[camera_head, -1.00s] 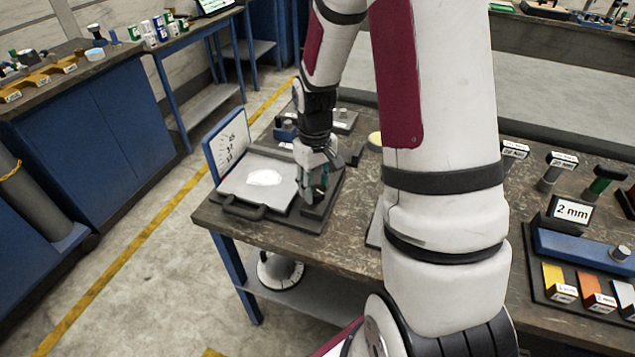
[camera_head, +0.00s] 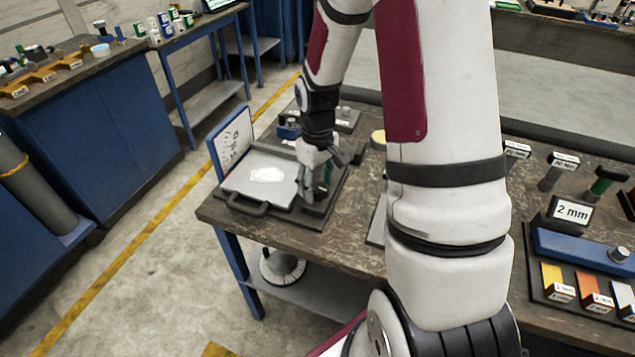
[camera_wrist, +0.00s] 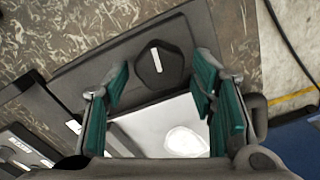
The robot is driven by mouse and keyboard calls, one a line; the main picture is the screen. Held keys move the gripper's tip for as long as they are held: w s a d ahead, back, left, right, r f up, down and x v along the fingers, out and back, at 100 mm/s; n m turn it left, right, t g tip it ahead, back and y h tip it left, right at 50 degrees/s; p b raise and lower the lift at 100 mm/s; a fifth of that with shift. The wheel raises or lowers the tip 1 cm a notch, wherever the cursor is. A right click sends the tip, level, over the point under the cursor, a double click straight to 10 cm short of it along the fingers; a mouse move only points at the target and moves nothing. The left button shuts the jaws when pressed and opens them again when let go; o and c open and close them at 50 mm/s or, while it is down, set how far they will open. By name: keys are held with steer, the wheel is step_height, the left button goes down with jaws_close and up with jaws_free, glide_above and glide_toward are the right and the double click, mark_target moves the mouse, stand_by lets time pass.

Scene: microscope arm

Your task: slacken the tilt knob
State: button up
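The tilt knob (camera_wrist: 158,66) is a dark, faceted round knob with a white bar on top. In the wrist view it stands on a dark base plate (camera_wrist: 92,66). My gripper (camera_wrist: 162,82) is open, its green-padded fingers on either side of the picture with the knob between and slightly beyond them. I see no contact with the knob. In the head view my gripper (camera_head: 318,185) points down over the right end of the device, and its fingers largely hide the knob. A pale plate (camera_head: 245,182) with a white patch lies left of the gripper.
A blue-edged board (camera_head: 233,140) with scale marks stands at the device's left. A dark handle (camera_head: 248,209) is at its front. A small fixture (camera_head: 288,130) stands behind. On the right are a "2 mm" sign (camera_head: 571,212) and coloured blocks on a tray. Bare worktop (camera_head: 345,240) lies in front.

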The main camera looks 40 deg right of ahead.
mark_target(317, 187)
steer(key=shift+r, duration=0.15)
step_height(317, 187, up, 12)
stand_by(0.7)
steer(key=s+a+r+t, duration=0.2)
steer(key=s+a+r, duration=0.6)
steer(key=r, duration=0.2)
steer(key=s+a+r+m+t, duration=0.1)
steer(key=s+a, duration=0.1)
steer(key=s, duration=0.4)
steer(key=s+a+r+t, duration=0.1)
steer(key=s+a+r, duration=0.1)
steer(key=s, duration=0.4)
steer(key=shift+a+r+m, duration=0.25)
steer(key=shift+a+m, duration=0.15)
steer(key=shift+a, duration=0.25)
